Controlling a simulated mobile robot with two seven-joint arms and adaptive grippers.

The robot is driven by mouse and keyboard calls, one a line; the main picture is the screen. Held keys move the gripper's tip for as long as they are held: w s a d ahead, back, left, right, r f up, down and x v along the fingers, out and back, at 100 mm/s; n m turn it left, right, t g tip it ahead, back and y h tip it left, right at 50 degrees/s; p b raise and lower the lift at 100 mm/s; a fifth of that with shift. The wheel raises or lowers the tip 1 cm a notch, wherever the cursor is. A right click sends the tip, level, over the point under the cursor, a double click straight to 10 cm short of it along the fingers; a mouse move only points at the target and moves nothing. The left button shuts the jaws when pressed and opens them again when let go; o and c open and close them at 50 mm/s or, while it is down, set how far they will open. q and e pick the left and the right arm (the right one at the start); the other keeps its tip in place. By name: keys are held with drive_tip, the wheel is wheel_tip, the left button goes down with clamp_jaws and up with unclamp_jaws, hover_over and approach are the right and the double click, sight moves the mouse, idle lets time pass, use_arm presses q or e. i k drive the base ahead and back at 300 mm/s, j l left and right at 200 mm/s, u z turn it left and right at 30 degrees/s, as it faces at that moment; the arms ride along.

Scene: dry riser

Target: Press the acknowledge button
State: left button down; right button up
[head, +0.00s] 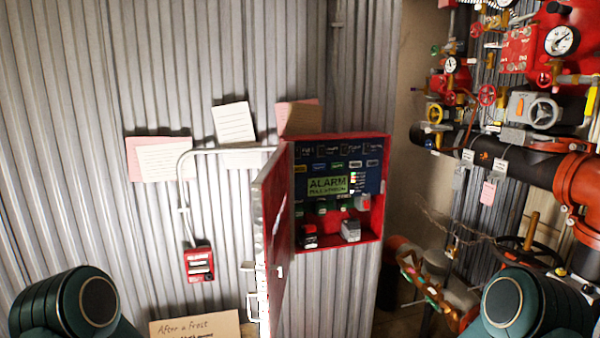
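A red alarm panel box (384,196) is mounted on the corrugated wall, its door (272,230) swung open toward me on the left side. Inside, a lit green screen (328,186) reads "ALARM" with a smaller line below. Small labels and indicators surround it. Several small green and white controls sit below the screen, with a grey block (350,230) and a dark-and-red one (309,236) at the bottom. The labels are too small to tell which is the acknowledge button. Neither gripper is in view; only rounded green parts of my arms show at the bottom corners.
A red pull station (198,264) hangs left of the door, under a grey conduit (225,150). Paper notes are on the wall; a cardboard sign (195,328) stands low. Red pipes, valves and gauges (562,40) crowd the right. The open door edge juts out before the panel's left side.

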sight(298, 168)
drive_tip(key=k, duration=0.6)
drive_tip(key=u, duration=5)
drive_tip(key=k+j, duration=0.1)
drive_tip(key=k, duration=0.55)
drive_tip(key=k+j, duration=0.1)
drive_tip(key=k, duration=0.55)
drive_tip(key=k+j, duration=0.1)
drive_tip(key=k, duration=0.55)
